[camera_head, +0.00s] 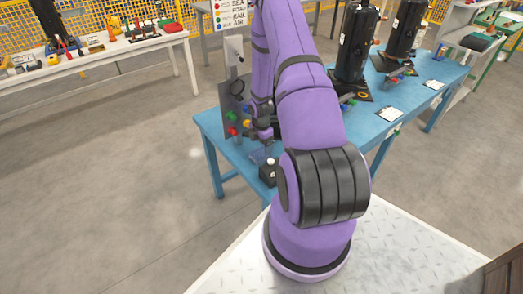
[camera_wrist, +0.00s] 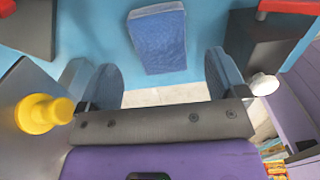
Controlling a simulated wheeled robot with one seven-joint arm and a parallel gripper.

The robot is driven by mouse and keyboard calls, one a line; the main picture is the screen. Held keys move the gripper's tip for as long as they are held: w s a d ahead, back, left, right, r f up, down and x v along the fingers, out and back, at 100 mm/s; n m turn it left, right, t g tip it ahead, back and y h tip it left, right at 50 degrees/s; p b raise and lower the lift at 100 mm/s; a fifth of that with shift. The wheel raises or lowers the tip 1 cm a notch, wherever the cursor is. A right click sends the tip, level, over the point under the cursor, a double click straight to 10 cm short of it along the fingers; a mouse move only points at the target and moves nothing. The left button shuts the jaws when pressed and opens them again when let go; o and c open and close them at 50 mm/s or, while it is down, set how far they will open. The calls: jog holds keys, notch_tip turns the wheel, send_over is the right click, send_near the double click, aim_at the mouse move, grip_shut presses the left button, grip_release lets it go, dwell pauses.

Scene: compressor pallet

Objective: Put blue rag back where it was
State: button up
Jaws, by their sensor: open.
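The blue rag (camera_wrist: 158,42) shows in the wrist view as a folded, fabric-textured block on the light blue table. It lies just beyond my fingertips, apart from both fingers. My gripper (camera_wrist: 163,78) is open, with one finger on each side and nothing between them. In the head view my arm hides most of the gripper, near the close left end of the blue table (camera_head: 222,140). I cannot make out the rag clearly in that view.
A yellow button (camera_wrist: 42,113) is close on the left of the wrist view. A dark box with a white knob (camera_wrist: 263,84) is close on the right. In the head view, a grey panel (camera_head: 233,108) with coloured buttons and black compressors (camera_head: 355,45) stand on the table.

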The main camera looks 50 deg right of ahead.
aim_at(261, 152)
notch_tip(261, 152, up, 7)
dwell(0.3)
